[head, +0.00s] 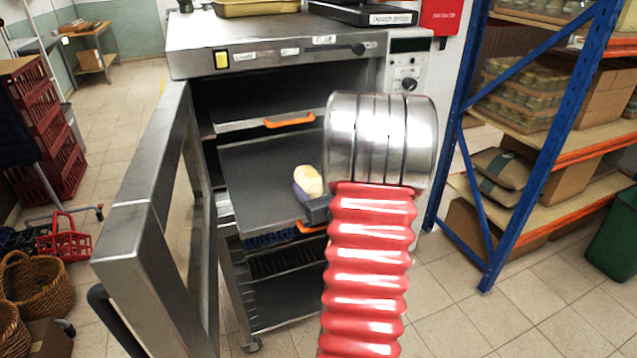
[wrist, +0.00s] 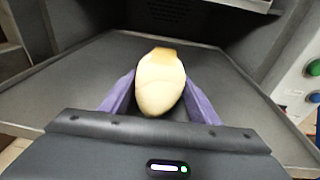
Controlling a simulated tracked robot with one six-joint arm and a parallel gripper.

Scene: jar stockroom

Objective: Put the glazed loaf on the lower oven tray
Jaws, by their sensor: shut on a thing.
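The loaf (head: 309,180) is pale cream with a golden-brown end, which shows in the wrist view (wrist: 160,84). My gripper (wrist: 160,95) has purple fingers closed on the loaf's two sides. In the head view my gripper (head: 302,190) is over the lower oven tray (head: 262,165), a dark flat sheet pulled partly out. I cannot tell whether the loaf touches the tray. The tray also spreads beneath the loaf in the wrist view (wrist: 75,80). My red ribbed arm hides the tray's right side.
The upper oven tray (head: 240,95) sits above, with an orange handle (head: 290,120). The open oven door (head: 150,215) stands on the left. A blue-framed shelf rack (head: 465,120) stands on the right. The tray's left part is bare.

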